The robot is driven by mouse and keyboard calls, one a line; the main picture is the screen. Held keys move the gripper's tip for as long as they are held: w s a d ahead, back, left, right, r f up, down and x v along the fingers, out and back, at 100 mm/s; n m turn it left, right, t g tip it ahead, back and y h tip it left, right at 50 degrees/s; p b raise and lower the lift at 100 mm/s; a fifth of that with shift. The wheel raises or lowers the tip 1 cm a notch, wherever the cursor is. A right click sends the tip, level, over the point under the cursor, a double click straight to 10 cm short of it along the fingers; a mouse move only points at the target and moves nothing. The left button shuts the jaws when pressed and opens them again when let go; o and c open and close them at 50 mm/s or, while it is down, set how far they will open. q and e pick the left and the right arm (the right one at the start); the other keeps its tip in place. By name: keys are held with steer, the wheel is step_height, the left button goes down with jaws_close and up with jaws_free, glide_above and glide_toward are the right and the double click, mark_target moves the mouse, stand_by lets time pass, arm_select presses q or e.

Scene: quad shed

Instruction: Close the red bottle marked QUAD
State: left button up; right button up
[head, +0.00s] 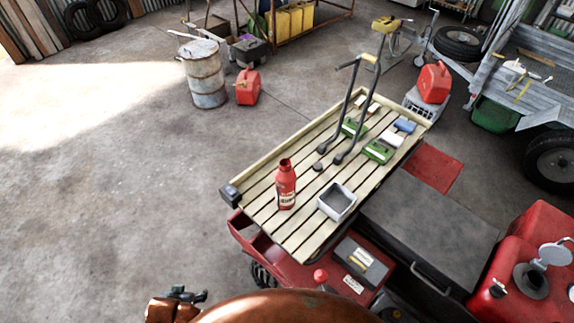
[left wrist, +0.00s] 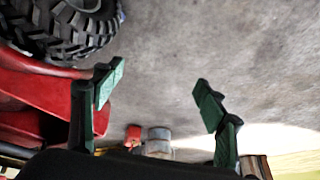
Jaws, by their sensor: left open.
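A red bottle (head: 286,187) with a pale label stands upright on a slatted wooden rack (head: 262,214) in the head view. Its top looks dark and open, and the lettering is too small to read. A small dark round piece (head: 318,167), possibly a cap, lies on the slats to the bottle's upper right. My left gripper (head: 185,294) is at the bottom left of the head view, well apart from the bottle. In the left wrist view its green-padded fingers (left wrist: 160,88) are spread, with nothing between them. My right gripper is not in view.
A grey square container (head: 337,201) stands right of the bottle. Two black upright handles (head: 350,105) and green-and-white boxes (head: 379,150) occupy the rack's far part. A red quad (head: 300,270) is beneath. A barrel (head: 203,75) stands farther back; the floor at left is clear.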

arm_select(q)
steer(key=s+f+g, duration=0.1)
steer(key=s+f, duration=0.3)
steer(key=f, duration=0.6)
steer(key=s+f+g, duration=0.1)
steer(key=s+f, duration=0.2)
steer(key=f, duration=0.8)
steer(key=s+f+g, duration=0.1)
steer(key=s+f, duration=0.3)
steer(key=f, duration=0.6)
steer(key=s+f+m+g+b, duration=0.1)
steer(key=s+f, duration=1.2)
steer(key=s, duration=0.3)
steer(key=shift+f+h, duration=0.15)
steer(key=shift+h, duration=0.15)
